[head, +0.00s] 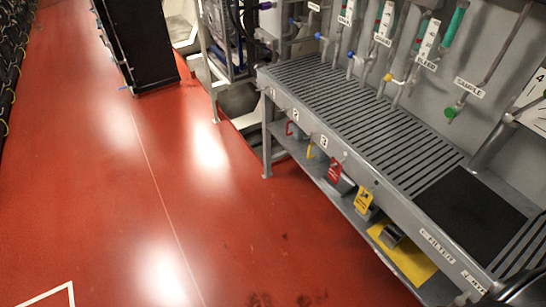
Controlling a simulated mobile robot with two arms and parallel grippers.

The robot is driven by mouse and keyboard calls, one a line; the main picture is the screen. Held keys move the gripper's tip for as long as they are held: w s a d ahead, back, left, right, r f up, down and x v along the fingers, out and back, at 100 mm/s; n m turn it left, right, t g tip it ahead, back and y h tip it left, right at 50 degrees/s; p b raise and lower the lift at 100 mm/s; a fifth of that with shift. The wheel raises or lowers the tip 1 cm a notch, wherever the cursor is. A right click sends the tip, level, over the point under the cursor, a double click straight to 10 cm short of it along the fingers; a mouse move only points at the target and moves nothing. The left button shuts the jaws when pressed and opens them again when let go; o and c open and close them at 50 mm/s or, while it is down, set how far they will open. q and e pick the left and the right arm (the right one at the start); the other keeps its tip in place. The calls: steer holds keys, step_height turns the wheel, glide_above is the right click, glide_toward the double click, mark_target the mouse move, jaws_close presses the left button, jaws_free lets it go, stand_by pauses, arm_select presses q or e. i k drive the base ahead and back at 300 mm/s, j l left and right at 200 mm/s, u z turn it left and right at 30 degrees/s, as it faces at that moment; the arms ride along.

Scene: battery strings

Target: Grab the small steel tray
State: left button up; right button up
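A small grey metal object (391,235) sits on a yellow mat (416,262) on the lower shelf of the grey bench at the right. It may be the small steel tray, but its shape is too small to tell, and the bench's front rail lies close above it. Neither of my grippers is in view.
The bench has a slatted top (345,105) with a black mat (470,213). Labelled pipes and valves line the wall behind. A black cabinet (140,40) stands farther back. The red floor (210,200) left of the bench is clear.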

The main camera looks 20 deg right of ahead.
mark_target(345, 185)
steer(key=i+j+u, duration=0.1)
steer(key=i, duration=0.75)
steer(key=i+j+u, duration=0.1)
steer(key=i, duration=0.8)
steer(key=i+j+z, duration=0.1)
steer(key=i+z, duration=0.3)
steer(key=i+j+z, duration=0.1)
steer(key=z, duration=0.35)
steer(key=i+j+z, duration=0.55)
steer(key=z, duration=0.3)
steer(key=j, duration=0.1)
